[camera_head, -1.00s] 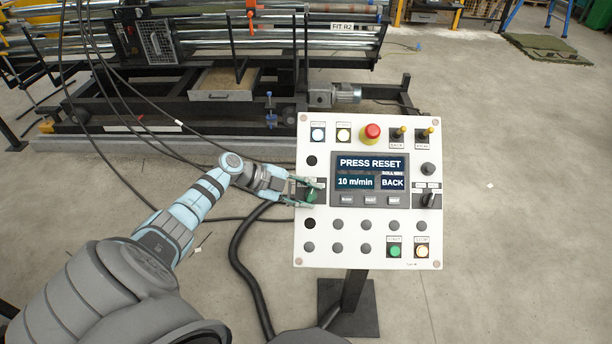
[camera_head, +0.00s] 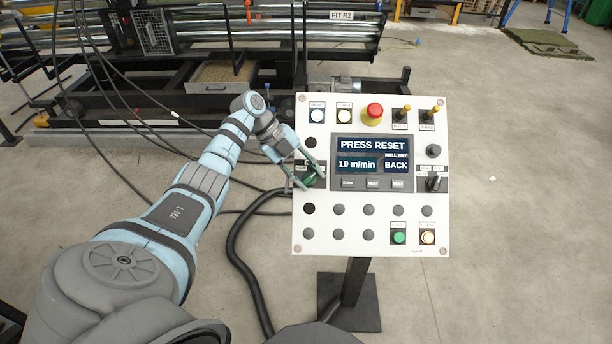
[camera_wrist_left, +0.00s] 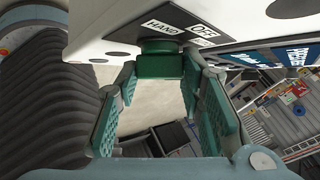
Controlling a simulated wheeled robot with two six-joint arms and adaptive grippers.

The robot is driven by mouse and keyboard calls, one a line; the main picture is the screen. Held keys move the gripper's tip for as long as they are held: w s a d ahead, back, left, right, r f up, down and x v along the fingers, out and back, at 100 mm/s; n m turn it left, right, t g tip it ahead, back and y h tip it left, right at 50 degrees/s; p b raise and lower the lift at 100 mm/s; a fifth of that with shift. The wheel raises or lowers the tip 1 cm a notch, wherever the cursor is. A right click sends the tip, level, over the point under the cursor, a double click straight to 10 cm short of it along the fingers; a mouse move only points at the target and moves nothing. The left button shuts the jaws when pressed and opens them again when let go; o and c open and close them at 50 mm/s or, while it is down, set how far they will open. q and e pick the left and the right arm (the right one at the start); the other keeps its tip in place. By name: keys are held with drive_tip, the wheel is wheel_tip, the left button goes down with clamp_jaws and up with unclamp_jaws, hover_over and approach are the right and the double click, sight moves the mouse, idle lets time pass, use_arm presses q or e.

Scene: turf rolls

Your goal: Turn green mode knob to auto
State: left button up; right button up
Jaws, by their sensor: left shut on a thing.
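The green mode knob (camera_head: 310,181) is on the left side of the white control panel (camera_head: 300,240), beside the screen. My left gripper (camera_head: 313,178) is shut on the knob, with its green-padded fingers on either side of it. In the left wrist view the green knob (camera_wrist_left: 160,66) shows between the fingers, under a black label plate reading HAND and OFF. The head view is too small to tell where the knob points. My right gripper is not in view.
The screen (camera_head: 371,156) reads PRESS RESET. A red emergency button (camera_head: 373,112), yellow-tipped switches and a black knob (camera_head: 435,183) share the panel. The panel stands on a dark post (camera_head: 352,280). Cables hang at left; a roller machine stands behind.

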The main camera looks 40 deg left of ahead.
use_arm(q)
drive_tip(key=shift+s+f, duration=0.1)
drive_tip(key=o, duration=1.2)
drive_tip(key=shift+c, duration=0.2)
drive_tip(key=v, duration=1.2)
